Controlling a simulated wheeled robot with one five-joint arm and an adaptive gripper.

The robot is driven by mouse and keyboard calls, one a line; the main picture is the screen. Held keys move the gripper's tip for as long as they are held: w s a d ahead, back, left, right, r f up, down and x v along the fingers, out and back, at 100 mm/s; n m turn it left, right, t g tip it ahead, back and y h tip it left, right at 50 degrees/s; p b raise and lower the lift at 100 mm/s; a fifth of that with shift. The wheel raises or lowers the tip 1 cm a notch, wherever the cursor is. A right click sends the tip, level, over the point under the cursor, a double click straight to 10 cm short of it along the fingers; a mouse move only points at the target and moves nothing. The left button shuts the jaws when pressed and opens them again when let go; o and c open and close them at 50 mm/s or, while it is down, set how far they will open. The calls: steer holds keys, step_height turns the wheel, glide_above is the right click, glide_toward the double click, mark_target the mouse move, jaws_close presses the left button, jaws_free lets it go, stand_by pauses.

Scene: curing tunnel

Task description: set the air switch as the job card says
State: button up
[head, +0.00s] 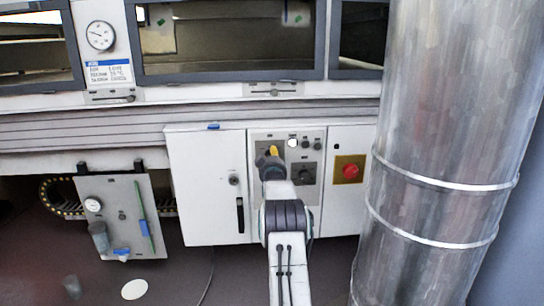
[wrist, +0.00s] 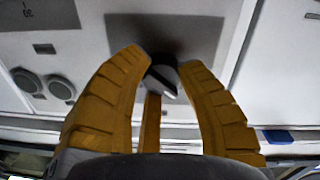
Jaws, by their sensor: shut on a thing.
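The job card (head: 109,73) is white with a blue header, under a round gauge. Its top line seems to read "AIR LOW"; the rest is blurred. The grey control panel (head: 313,146) is on the white cabinet. My gripper (head: 271,150) is at the panel's left part and hides what lies behind it.
Another dark knob (head: 304,174) and small round buttons (head: 305,143) are on the panel. A red button (head: 350,171) on a yellow plate is to the right. A large metal duct (head: 440,130) stands close on the right. A gauge board (head: 118,215) hangs at lower left.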

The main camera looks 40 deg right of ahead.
steer(key=shift+s+d+r, duration=0.1)
steer(key=shift+s+d, duration=0.05)
jaws_close()
steer(key=shift+m, duration=0.4)
steer(key=m, duration=0.4)
steer(key=shift+m, duration=0.3)
steer(key=m, duration=0.2)
steer(key=shift+m, duration=0.4)
steer(key=shift+r+m, duration=0.1)
steer(key=shift+m, duration=0.7)
